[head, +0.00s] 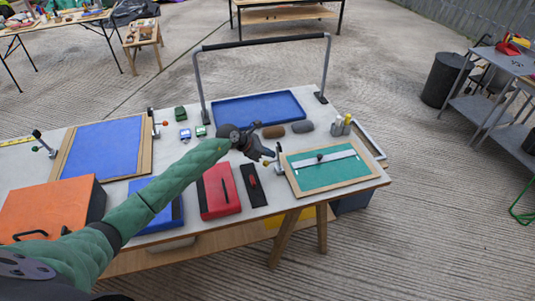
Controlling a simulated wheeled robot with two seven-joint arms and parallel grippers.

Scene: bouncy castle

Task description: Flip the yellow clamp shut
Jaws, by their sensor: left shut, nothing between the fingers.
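My left arm reaches in from the lower left across the table, and my left gripper (264,152) is shut and empty. It is just left of the green board in a wooden frame (335,172). A small clamp (277,160) stands at that frame's left edge, close to the fingertips. A small yellow-orange spot shows by the fingertips, probably its handle tip. The gripper partly hides the clamp, and I cannot tell whether they touch or how far the lever is turned. My right gripper is not in view.
A blue framed board (102,150) lies at the left, with clamps beside it. An orange box (48,208), a red case (219,190) and a blue tray (258,109) are also on the table. A metal bar frame (197,75) rises at the back.

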